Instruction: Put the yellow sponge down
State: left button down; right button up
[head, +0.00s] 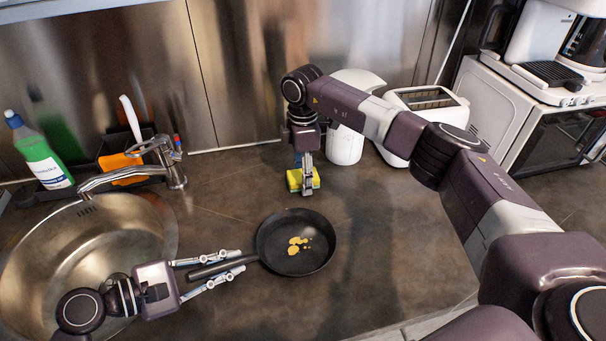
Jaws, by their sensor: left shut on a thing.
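The yellow sponge (294,181), with a green layer, is at the back of the counter, behind the pan. My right gripper (307,182) points down with a finger across the sponge's near side and is shut on it. The far finger is hidden. I cannot tell whether the sponge touches the counter or is just above it. My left gripper (220,268) is at the lower left, its fingers on either side of the handle of the black frying pan (290,262), shut on that handle. Yellow-orange bits of food (297,245) lie in the pan.
A round metal sink (40,270) with a faucet (172,172) is at the left. A green bottle (42,155) and a caddy with an orange item stand behind it. A white kettle (345,145) and toaster (425,110) are right of the sponge. Counter right of the pan is clear.

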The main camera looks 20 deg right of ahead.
notch_tip(320, 180, up, 12)
jog(key=shift+r, duration=0.15)
dwell(0.6)
jog(key=shift+o, duration=0.6)
jog(key=shift+r, duration=0.1)
jog(key=f, duration=1.2)
jog(key=shift+d, duration=0.2)
jog(key=c, duration=1)
